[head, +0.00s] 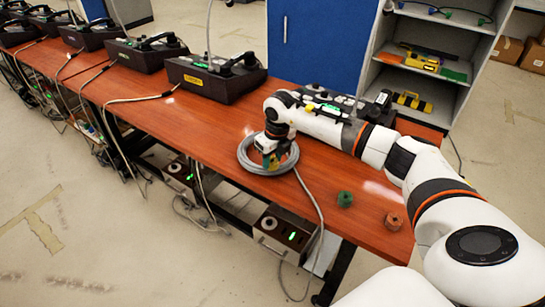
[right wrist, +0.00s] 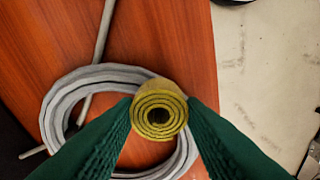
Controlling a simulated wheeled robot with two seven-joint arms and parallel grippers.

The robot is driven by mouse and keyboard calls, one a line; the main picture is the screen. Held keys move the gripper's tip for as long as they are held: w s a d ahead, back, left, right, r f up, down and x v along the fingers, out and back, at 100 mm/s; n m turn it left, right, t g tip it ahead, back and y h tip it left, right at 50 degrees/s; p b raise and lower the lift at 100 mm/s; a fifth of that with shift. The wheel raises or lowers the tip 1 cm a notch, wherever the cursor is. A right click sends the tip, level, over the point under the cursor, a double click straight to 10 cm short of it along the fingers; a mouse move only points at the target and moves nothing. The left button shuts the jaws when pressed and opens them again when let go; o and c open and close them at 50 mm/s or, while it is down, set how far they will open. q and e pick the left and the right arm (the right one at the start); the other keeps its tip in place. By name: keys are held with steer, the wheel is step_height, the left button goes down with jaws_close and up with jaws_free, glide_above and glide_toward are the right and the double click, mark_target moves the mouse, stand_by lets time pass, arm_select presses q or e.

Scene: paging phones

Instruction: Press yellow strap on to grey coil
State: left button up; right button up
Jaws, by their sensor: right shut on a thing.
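A grey coil (head: 246,160) of cable lies on the red-brown table, its loose end running over the front edge. My right gripper (head: 271,158) is above the coil, pointing down. In the right wrist view its green fingers (right wrist: 160,112) are shut on the yellow strap (right wrist: 157,88), a rolled-up band seen end-on. The strap overlaps the right part of the grey coil (right wrist: 62,100) in that view. I cannot tell whether the strap touches the coil. My left gripper is not in view.
A green roll (head: 345,199) and an orange-brown roll (head: 393,221) stand at the table's near right end. A black phone set (head: 215,80) stands behind the coil, with several more along the table to the left. A device (head: 330,103) lies behind my right arm.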

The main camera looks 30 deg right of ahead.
mark_target(273, 161)
steer(key=shift+s+f, duration=0.1)
steer(key=shift+f, duration=0.35)
stand_by(1.0)
steer(key=o, duration=1.5)
steer(key=shift+r, duration=0.15)
steer(key=shift+r+p, duration=2.2)
steer(key=shift+r, duration=1.25)
